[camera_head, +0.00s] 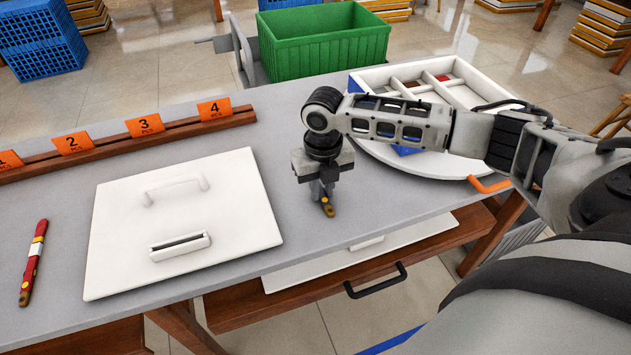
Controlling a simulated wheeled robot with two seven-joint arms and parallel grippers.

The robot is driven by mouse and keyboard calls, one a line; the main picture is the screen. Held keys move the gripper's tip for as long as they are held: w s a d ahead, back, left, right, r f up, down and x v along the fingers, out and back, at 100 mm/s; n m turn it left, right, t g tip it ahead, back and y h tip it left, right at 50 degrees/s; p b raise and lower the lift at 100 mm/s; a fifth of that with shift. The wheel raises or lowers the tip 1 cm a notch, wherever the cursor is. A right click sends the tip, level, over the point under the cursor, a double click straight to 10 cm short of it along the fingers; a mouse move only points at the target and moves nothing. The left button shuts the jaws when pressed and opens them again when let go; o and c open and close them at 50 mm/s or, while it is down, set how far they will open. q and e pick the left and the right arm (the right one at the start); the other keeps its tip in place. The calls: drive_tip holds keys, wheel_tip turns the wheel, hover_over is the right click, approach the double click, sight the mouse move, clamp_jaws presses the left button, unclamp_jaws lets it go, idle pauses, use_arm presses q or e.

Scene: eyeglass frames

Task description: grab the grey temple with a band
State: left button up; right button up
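My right gripper (322,190) points straight down, low over the grey table to the right of the white panel. A small brown and yellow end of a temple (328,209) shows just below and in front of its fingers. The rest of this piece is hidden by the gripper, so its main colour does not show. The fingers are close around or just above it; I cannot tell whether they grip it. A red temple (34,262) with a yellow and white band and a brown end lies at the left. My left gripper is out of view.
A white panel (240,230) with a handle and a slot lies mid-table. A wooden rail (185,128) with orange number tags runs behind it. A white divided tray (460,165) is under my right arm. A green crate (320,48) stands behind the table.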

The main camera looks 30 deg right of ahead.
clamp_jaws()
drive_tip(key=shift+r, duration=0.1)
drive_tip(key=shift+w+r, duration=0.1)
drive_tip(key=shift+r, duration=0.55)
drive_tip(key=s+d+r, duration=0.7)
drive_tip(key=s+r, duration=0.4)
drive_tip(key=shift+s+d+r, duration=0.3)
drive_tip(key=shift+s+d, duration=0.05)
drive_tip(key=shift+s, duration=0.05)
